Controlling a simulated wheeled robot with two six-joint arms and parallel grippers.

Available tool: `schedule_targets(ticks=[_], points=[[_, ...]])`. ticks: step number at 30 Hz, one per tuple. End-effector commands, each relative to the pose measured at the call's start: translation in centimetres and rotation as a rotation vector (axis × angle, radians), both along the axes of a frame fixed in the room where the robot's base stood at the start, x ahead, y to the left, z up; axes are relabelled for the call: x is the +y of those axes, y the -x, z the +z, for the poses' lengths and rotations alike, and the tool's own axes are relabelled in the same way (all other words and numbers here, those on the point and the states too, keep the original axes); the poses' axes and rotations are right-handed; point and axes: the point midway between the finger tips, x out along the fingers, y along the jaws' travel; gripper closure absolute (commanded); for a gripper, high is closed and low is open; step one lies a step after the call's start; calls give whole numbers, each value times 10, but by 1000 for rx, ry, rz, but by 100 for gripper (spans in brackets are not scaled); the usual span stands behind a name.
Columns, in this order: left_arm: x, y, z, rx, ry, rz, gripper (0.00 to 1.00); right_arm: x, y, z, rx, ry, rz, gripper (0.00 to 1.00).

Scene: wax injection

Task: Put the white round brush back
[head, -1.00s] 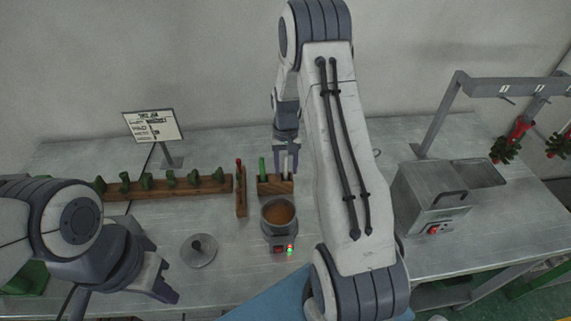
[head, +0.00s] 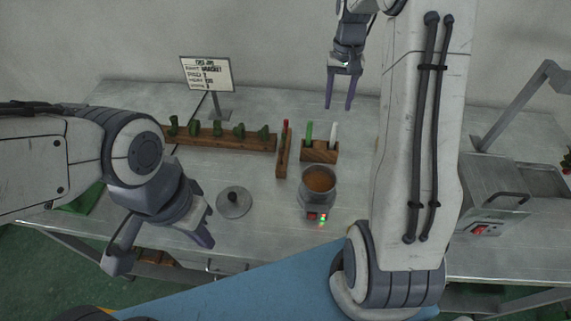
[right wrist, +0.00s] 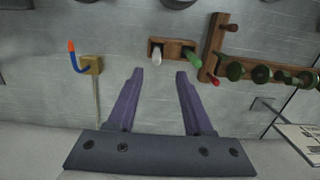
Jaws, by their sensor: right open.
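The white round brush (head: 333,133) stands upright in a small wooden holder (head: 316,153), beside a green-handled tool (head: 308,132). In the right wrist view the white brush (right wrist: 157,55) shows with its end towards the camera, in the holder (right wrist: 174,45) next to the green one (right wrist: 193,59). My right gripper (head: 338,104) is open and empty, above and behind the holder and apart from the brush. Its two fingers (right wrist: 159,74) show apart in the right wrist view. My left gripper (head: 205,229) hangs near the front left table edge; its finger gap is unclear.
A wax pot (head: 319,182) stands in front of the holder, with a lid (head: 234,202) to its left. A red-handled tool (head: 285,135) is in a narrow rack left of the holder. A metal box (head: 498,190) is at the right. A hook (right wrist: 76,58) shows in the wrist view.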

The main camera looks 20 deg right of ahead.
Motion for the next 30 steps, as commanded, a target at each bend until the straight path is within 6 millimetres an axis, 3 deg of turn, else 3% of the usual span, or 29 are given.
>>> schedule_targets(ticks=[4,7,12,15,21,25,30], points=[[0,0,0,0,0,0,100,63,10,17,-19,-3,139,49],[0,0,0,0,0,0,100,128,35,30,-38,-9,295,49],[0,0,0,0,0,0,100,219,108,44,-73,-29,580,49],[0,0,0,0,0,0,100,254,159,46,-90,-43,742,49],[0,0,0,0,0,0,100,279,240,39,-111,-71,983,49],[0,0,0,0,0,0,100,282,264,34,-118,-80,1058,49],[0,0,0,0,0,0,100,282,271,32,-118,-82,1077,49]])
